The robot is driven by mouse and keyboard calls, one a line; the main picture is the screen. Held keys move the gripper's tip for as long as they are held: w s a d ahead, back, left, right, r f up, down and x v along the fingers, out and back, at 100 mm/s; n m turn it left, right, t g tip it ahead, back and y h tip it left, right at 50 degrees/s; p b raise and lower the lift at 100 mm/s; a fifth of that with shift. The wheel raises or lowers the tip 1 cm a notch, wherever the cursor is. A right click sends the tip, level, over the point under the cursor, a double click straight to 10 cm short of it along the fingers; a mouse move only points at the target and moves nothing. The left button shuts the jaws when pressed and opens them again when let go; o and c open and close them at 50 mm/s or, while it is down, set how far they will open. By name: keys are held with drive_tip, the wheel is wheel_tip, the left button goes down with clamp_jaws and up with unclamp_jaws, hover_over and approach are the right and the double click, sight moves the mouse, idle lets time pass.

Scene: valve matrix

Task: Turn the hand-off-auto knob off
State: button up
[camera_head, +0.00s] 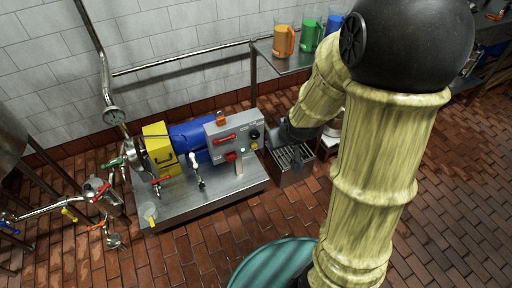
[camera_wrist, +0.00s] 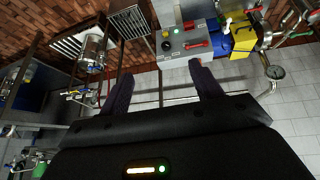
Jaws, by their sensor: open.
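The grey control box (camera_head: 226,137) stands on a steel skid. On its right side is a small dark round knob (camera_head: 255,134), which looks like the hand-off-auto knob; its pointer setting is too small to read. In the wrist view, which is upside down, the same box (camera_wrist: 180,52) lies at the top, with the dark knob (camera_wrist: 166,45) at its left end. My gripper (camera_wrist: 163,88) is open and empty. Its two dark fingers are wide apart, and the box is beyond them, not touched. In the head view the arm's dark end is just right of the box, and the fingers cannot be made out.
The box also carries red handles (camera_head: 225,139) and an orange-red top piece (camera_head: 221,118). A blue motor (camera_head: 190,134) and yellow guard (camera_head: 158,146) stand left of it. A steel shelf (camera_head: 287,62) with coloured jugs is behind.

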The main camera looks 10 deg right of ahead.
sight(256, 137)
drive_tip(key=w+d+f+n+t+y+b, duration=0.1)
drive_tip(key=w+f+t+b, duration=0.2)
drive_tip(key=f+b, duration=0.8)
drive_tip(key=w+d+f+n+t+y+b, duration=0.1)
drive_tip(key=w+f+t+b, duration=0.3)
drive_tip(key=w+f+b, duration=0.4)
drive_tip(key=w+d+f+n+t+y+b, duration=0.1)
drive_tip(key=w+f+t+b, duration=0.3)
drive_tip(key=f+b, duration=1)
wheel_tip(256, 137, down, 4)
drive_tip(key=shift+w+f+y+b, duration=0.1)
drive_tip(key=shift+w+y+b, duration=0.3)
drive_tip(key=shift+w+y, duration=0.6)
drive_tip(key=shift+w, duration=0.2)
drive_tip(key=b+x, duration=0.5)
drive_tip(key=x, duration=1.1)
drive_tip(key=shift+w+d, duration=0.1)
drive_tip(key=shift+w, duration=0.15)
drive_tip(key=shift+w+r+b, duration=0.25)
drive_tip(key=shift+w+b, duration=0.1)
drive_tip(key=shift+w, duration=0.15)
